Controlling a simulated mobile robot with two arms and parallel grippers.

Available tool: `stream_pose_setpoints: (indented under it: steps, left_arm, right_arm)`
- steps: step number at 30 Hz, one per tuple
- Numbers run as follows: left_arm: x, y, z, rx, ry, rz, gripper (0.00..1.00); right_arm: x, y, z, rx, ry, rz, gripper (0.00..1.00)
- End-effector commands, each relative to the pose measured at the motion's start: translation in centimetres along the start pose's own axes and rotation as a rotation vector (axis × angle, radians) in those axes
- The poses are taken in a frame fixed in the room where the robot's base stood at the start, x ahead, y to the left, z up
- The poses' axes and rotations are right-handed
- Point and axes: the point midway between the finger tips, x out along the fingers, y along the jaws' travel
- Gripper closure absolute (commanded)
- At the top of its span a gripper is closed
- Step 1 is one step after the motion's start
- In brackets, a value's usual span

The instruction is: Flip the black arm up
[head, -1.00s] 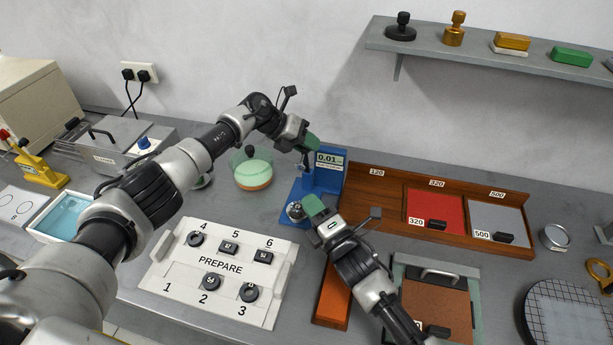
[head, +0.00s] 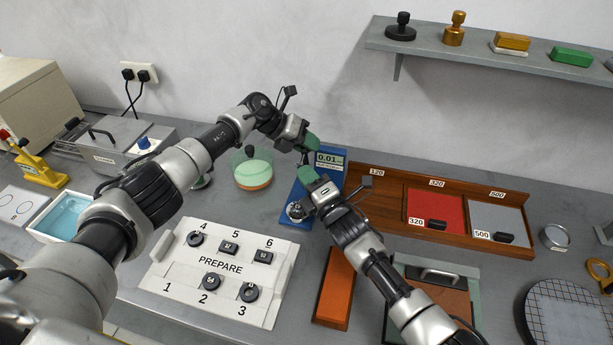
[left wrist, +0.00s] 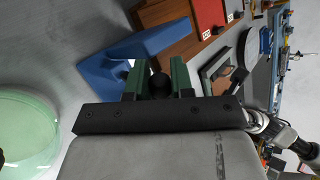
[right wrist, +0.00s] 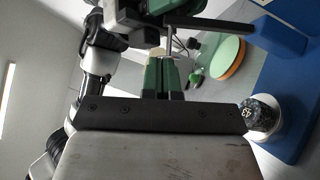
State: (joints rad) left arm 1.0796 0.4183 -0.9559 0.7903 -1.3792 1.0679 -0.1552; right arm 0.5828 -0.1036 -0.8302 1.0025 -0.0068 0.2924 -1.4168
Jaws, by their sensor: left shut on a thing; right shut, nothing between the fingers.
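A blue gauge stand (head: 327,179) with a display reading 0.01 stands near the middle of the bench. My left gripper (head: 309,147) is at its upper left, shut on a dark rounded part (left wrist: 159,82), which the left wrist view shows between the green fingers. I cannot tell whether this part is the black arm's end; the rest is mostly hidden by my grippers. My right gripper (head: 307,175) is just below the left one, shut and empty, in front of the stand. In the right wrist view, a thin grey rod (right wrist: 170,42) stands close beyond its fingertips.
A round dark sample (head: 296,211) sits low on the stand. A green-lidded dish (head: 252,172) is to the left, a white PREPARE tray (head: 190,287) at the front left. A wooden rack (head: 380,206) is close on the right.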

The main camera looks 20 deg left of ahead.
Motion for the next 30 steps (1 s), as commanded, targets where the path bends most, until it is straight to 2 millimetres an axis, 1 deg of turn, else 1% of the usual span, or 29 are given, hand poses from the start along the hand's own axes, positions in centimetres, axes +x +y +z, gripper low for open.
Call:
stream_pose_setpoints:
  steps: [3, 10, 11, 12, 15, 22, 25, 29, 30]
  left_arm:
    - [0.1, 0.1, -0.1, 0.002, 0.001, 0.002, 1.00]
    - [0.2, -0.1, -0.2, 0.003, 0.009, -0.003, 1.00]
    - [0.2, -0.1, -0.2, 0.003, 0.009, -0.004, 0.73]
    - [0.2, -0.1, -0.3, 0.003, 0.010, -0.004, 0.67]
    - [0.3, -0.2, -0.3, 0.003, 0.012, -0.005, 0.54]
    - [0.4, -0.2, -0.4, 0.003, 0.014, -0.006, 0.54]
    - [0.0, -0.2, -0.4, 0.003, 0.013, -0.005, 0.54]
    - [-1.9, 0.0, -0.3, 0.004, 0.009, -0.002, 0.54]
    - [-2.7, 0.0, -0.3, 0.003, 0.006, -0.001, 0.54]
  right_arm:
    - [0.8, 0.4, 0.8, 0.000, -0.002, 0.002, 1.00]
    - [0.9, 0.5, 1.2, -0.001, -0.006, 0.001, 1.00]
    - [0.9, 0.5, 1.2, -0.001, -0.007, 0.001, 1.00]
    - [0.9, 0.5, 1.2, -0.002, -0.007, 0.000, 1.00]
    - [0.9, 0.5, 1.3, -0.002, -0.008, 0.000, 1.00]
    - [0.9, 0.5, 1.3, -0.001, -0.008, 0.000, 1.00]
    - [0.9, 0.5, 1.3, -0.001, -0.008, 0.000, 1.00]
    - [0.9, 0.5, 1.2, -0.001, -0.006, 0.000, 1.00]
    - [0.8, 0.4, 1.1, 0.000, -0.005, 0.000, 1.00]
